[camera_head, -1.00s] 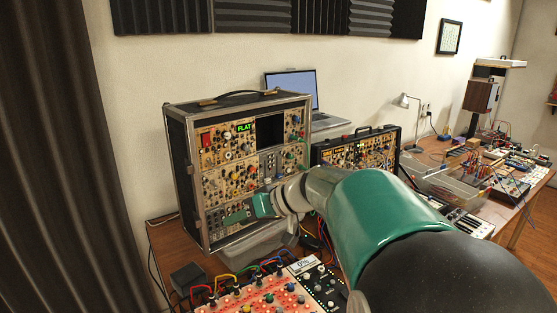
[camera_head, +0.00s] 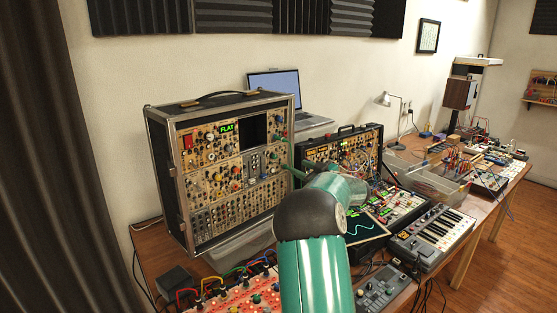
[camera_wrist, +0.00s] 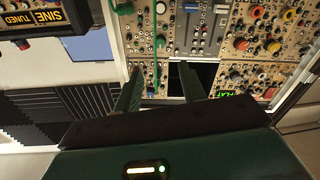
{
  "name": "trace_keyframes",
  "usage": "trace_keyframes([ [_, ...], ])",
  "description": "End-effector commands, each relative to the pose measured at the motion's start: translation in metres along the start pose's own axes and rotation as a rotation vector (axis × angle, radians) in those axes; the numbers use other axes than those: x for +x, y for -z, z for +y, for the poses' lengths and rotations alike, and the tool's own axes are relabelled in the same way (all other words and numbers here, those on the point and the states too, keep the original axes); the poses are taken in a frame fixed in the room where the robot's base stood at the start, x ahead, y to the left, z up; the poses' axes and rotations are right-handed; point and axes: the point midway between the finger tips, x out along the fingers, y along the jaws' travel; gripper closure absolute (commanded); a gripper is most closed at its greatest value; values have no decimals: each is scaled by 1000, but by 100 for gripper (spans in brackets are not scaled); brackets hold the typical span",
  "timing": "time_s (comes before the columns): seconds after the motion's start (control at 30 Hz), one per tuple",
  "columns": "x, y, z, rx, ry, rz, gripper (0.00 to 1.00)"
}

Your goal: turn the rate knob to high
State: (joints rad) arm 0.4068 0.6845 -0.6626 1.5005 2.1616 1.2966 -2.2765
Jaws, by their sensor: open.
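The tall modular synth case (camera_head: 215,175) stands on the left of the table, its panel full of small knobs. Its green display (camera_head: 227,127) reads FLAT, and appears upside down in the wrist view (camera_wrist: 238,96). No label for the rate knob is legible, so I cannot tell which knob it is. My gripper (camera_head: 283,153) is at the right edge of this case. In the wrist view my gripper (camera_wrist: 160,72) is open and empty, its fingers apart before the panel. A white knob (camera_wrist: 160,8) and a green knob (camera_wrist: 123,8) lie beyond the fingertips.
A smaller synth case (camera_head: 345,150) stands close to the right of my gripper, with patch cables. A laptop (camera_head: 275,88) is behind. A red-lit panel (camera_head: 240,298) with cables lies in front, a keyboard (camera_head: 432,236) at right.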

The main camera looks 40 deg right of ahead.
Motion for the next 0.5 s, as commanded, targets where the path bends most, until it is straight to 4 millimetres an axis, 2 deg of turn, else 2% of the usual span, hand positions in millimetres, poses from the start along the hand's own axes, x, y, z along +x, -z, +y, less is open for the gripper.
trace_keyframes([
  [0.5, 100, -2, -2, 1, 4, -3, 59],
])
